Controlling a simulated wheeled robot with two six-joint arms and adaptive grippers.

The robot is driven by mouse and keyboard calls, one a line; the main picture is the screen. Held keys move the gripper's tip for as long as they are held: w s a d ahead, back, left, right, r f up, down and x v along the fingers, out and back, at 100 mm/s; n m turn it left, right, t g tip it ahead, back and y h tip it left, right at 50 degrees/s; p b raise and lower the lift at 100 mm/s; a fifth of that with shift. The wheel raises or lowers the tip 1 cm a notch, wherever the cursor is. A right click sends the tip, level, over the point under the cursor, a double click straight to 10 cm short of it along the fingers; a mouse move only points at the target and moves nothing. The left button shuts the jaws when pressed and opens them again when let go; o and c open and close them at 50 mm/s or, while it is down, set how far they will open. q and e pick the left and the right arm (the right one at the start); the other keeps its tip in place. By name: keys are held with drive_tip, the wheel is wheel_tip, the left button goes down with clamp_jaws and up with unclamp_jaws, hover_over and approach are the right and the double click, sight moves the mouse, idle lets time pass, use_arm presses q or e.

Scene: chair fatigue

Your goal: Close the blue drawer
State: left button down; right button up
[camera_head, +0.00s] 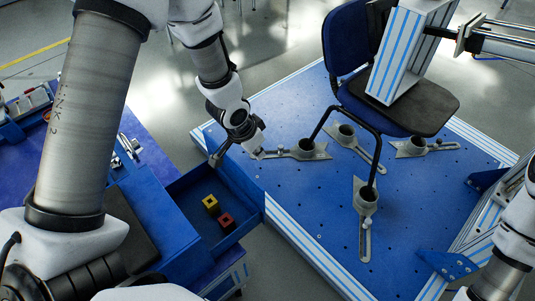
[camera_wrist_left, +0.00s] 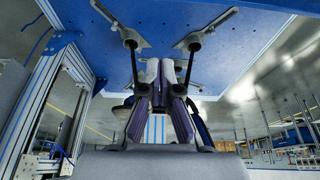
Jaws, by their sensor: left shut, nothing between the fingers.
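The blue drawer (camera_head: 250,212) stands open in the head view, pulled out to the right from the blue cabinet (camera_head: 167,217). A yellow block (camera_head: 211,204) and a red block (camera_head: 227,222) lie inside it. My left gripper (camera_head: 216,159) is shut and empty. Its fingertips point down at the far corner of the drawer, near the outer front panel; I cannot tell whether they touch it. In the left wrist view, the closed fingers (camera_wrist_left: 166,75) show with nothing between them. The drawer cannot be made out there. My right gripper is out of view.
A blue platform (camera_head: 310,205) with metal chair-leg clamps stands close to the right of the drawer. A dark blue chair (camera_head: 352,42) stands on it. The cabinet top on the left carries metal parts (camera_head: 128,146). My left arm covers part of the left side.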

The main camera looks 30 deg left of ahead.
use_arm(q)
drive_tip(key=x, duration=1)
drive_tip(key=s, duration=0.2)
drive_tip(key=s+a, duration=0.1)
drive_tip(key=s, duration=0.1)
drive_tip(key=shift+s+a+r, duration=0.1)
drive_tip(key=shift+r, duration=0.25)
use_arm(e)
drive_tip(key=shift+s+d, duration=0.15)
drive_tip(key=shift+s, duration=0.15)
